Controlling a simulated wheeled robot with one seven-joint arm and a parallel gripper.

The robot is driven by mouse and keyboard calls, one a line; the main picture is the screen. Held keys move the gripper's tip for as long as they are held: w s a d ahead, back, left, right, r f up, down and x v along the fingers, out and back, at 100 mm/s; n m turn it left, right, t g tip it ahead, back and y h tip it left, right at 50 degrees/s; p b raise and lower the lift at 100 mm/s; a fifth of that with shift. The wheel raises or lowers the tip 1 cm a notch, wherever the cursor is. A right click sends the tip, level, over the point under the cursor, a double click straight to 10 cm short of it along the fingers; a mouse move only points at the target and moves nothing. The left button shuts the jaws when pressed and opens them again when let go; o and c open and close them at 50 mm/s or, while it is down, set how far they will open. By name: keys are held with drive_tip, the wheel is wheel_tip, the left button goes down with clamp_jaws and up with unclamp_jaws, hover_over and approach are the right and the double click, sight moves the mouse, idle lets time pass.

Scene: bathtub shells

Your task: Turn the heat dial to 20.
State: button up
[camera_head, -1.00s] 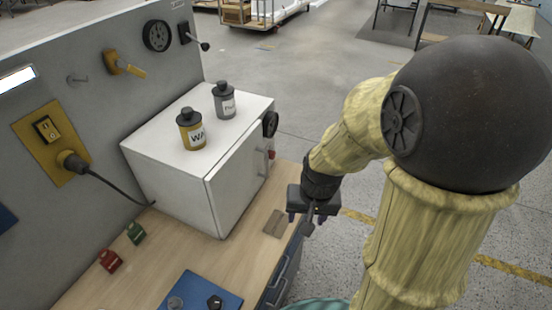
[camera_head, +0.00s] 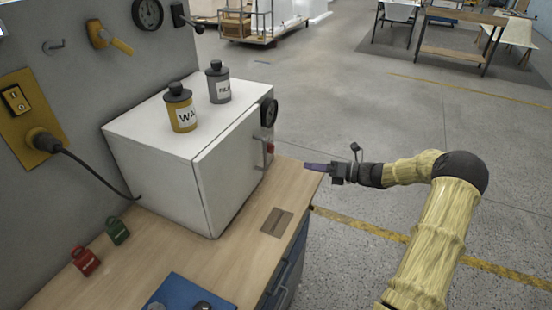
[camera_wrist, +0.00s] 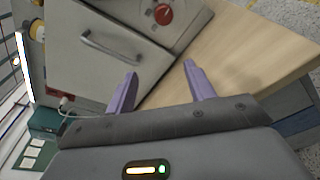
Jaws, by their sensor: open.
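A white box-shaped oven (camera_head: 150,165) stands on the wooden bench. On its front, right of the door, are a round black dial or gauge (camera_head: 268,112) and a small red knob (camera_head: 270,148) below it. In the wrist view a red dial (camera_wrist: 163,14) with a pale pointer mark shows at the top, beside the door handle (camera_wrist: 110,47); its numbers are too small to read. My gripper (camera_head: 313,167) is open and empty, to the right of the oven front and apart from it. Its two purple fingers (camera_wrist: 160,72) are spread in the wrist view.
Two canisters, yellow (camera_head: 181,110) and grey (camera_head: 218,84), stand on the oven. A brown plate (camera_head: 277,222) lies on the bench (camera_head: 170,250). Small red (camera_head: 85,262) and green (camera_head: 117,231) items sit left. A cable (camera_head: 95,175) runs to the wall plug.

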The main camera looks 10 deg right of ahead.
sight(274, 149)
drive_tip(key=d+m+t, duration=0.1)
drive_tip(key=w+d+m+t, duration=0.1)
drive_tip(key=d, duration=0.1)
drive_tip(key=shift+w+d+m, duration=0.15)
drive_tip(key=shift+d+m, duration=0.1)
drive_tip(key=shift+m, duration=0.05)
drive_tip(key=p+x, duration=0.1)
drive_tip(key=x, duration=0.7)
drive_tip(key=p+x, duration=0.1)
drive_tip(key=x, duration=0.8)
drive_tip(key=shift+a+r+p, duration=0.2)
drive_tip(key=shift+a+p, duration=0.1)
drive_tip(key=shift+p, duration=0.1)
drive_tip(key=c, duration=1)
